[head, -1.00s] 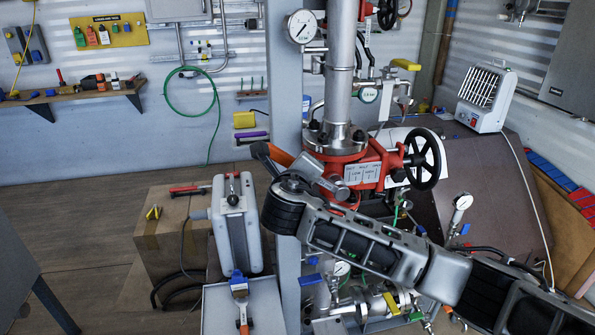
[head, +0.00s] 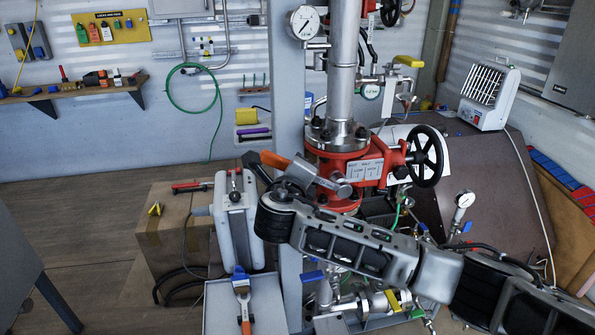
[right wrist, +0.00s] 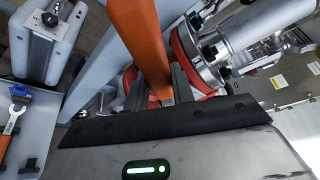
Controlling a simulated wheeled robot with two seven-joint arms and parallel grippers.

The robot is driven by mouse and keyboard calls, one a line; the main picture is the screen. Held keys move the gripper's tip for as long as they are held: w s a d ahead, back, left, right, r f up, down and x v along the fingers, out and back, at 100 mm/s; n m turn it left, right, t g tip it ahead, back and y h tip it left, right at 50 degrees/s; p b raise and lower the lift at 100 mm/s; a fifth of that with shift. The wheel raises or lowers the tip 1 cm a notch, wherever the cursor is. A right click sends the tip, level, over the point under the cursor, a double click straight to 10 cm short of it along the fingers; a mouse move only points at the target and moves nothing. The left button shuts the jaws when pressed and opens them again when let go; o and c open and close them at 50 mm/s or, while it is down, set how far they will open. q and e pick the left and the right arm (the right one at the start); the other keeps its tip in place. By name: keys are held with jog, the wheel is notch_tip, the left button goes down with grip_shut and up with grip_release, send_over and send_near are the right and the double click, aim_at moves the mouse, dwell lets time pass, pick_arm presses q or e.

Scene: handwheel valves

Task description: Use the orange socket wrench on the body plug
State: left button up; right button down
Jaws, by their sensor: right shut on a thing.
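The orange socket wrench (head: 277,159) is in my right gripper (head: 287,180), beside the red valve body (head: 350,165). Its orange handle (right wrist: 140,40) runs up out of the jaws in the right wrist view, where the dark fingers (right wrist: 163,85) are closed around its lower end. In the head view, a grey metal part (head: 325,182) reaches from the handle to the front of the red valve. I cannot tell whether its end touches the valve. The body plug cannot be made out; the gripper and arm cover that area. My left gripper is not in view.
A grey post (head: 287,90) stands just left of the valve. The black handwheel (head: 425,157) is on its right. A tray (head: 215,310) holds another orange-handled tool (head: 243,300). Pipes and gauges crowd below.

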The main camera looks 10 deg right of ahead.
jog(key=shift+s, duration=0.35)
dwell(0.4)
jog(key=shift+a+f+n+t, duration=0.3)
jog(key=shift+f+n, duration=0.1)
jog(key=shift+n, duration=0.1)
jog(key=shift+s, duration=0.2)
dwell(0.4)
jog(key=shift+s, duration=0.45)
dwell(0.4)
jog(key=shift+s+d, duration=0.15)
jog(key=shift+s, duration=2.4)
